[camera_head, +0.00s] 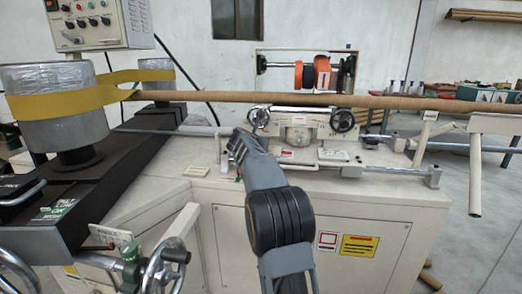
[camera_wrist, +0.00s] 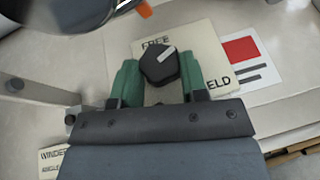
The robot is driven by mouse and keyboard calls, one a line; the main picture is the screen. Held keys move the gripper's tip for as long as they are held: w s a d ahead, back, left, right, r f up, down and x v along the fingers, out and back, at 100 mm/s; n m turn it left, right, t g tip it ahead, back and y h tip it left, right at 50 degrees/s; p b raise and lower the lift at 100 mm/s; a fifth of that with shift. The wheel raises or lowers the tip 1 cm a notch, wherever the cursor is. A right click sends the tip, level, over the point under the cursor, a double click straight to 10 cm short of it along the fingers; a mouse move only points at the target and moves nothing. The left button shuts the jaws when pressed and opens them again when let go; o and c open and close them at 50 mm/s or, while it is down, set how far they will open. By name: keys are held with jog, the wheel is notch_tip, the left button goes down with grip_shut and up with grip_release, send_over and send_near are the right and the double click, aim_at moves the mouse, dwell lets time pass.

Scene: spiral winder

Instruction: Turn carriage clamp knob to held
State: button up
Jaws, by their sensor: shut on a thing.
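The carriage clamp knob (camera_wrist: 158,68) is black and many-sided, with a white pointer line, and sits on a cream label plate (camera_wrist: 205,50). The plate reads FREE above the knob and a partly covered word ending in "ELD" at its right. The pointer aims up and right in the wrist view, between the two words. My gripper (camera_wrist: 159,74) is shut on the knob, one green finger on each side. In the head view my wrist (camera_head: 245,150) is at the front of the winder carriage (camera_head: 295,130), and it hides the knob there.
A handwheel (camera_head: 342,120) stands on the carriage to the right. A long brown tube (camera_head: 390,102) runs across above it, with yellow web (camera_head: 60,100) at the left. A guide rod (camera_head: 380,172) lies along the machine front. A red-marked label (camera_wrist: 245,58) lies beside the plate.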

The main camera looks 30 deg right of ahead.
jog(key=m+g+p, duration=0.1)
jog(key=m+g+h+p, duration=0.1)
jog(key=g+p, duration=0.1)
jog(key=p, duration=0.1)
jog(key=shift+w+a+r+m+h, duration=0.15)
jog(key=shift+w+r+m+h, duration=0.15)
jog(key=shift+w+r+m, duration=0.1)
jog(key=m+g+p, duration=0.2)
jog(key=g+p, duration=0.1)
jog(key=p, duration=0.2)
jog(key=shift+w+r+m+h+p, duration=0.1)
jog(key=shift+w+m+h+p, duration=0.05)
jog(key=shift+m+h+p, duration=0.2)
jog(key=m+g+p, duration=0.1)
jog(key=g+p, duration=0.1)
jog(key=p, duration=0.2)
jog(key=m+g+p, duration=0.1)
jog(key=m+p, duration=0.1)
jog(key=p, duration=0.2)
jog(key=shift+w+g+p, duration=0.3)
jog(key=shift+g, duration=0.1)
jog(key=shift+m+g+p, duration=0.4)
jog(key=shift+m+p, duration=0.05)
jog(key=shift+p, duration=0.45)
jog(key=shift+f+p, duration=0.35)
jog(key=shift+p, duration=0.2)
jog(key=shift+f, duration=0.15)
jog(key=o, duration=0.9)
jog(key=shift+o, duration=0.2)
jog(key=shift+a, duration=0.1)
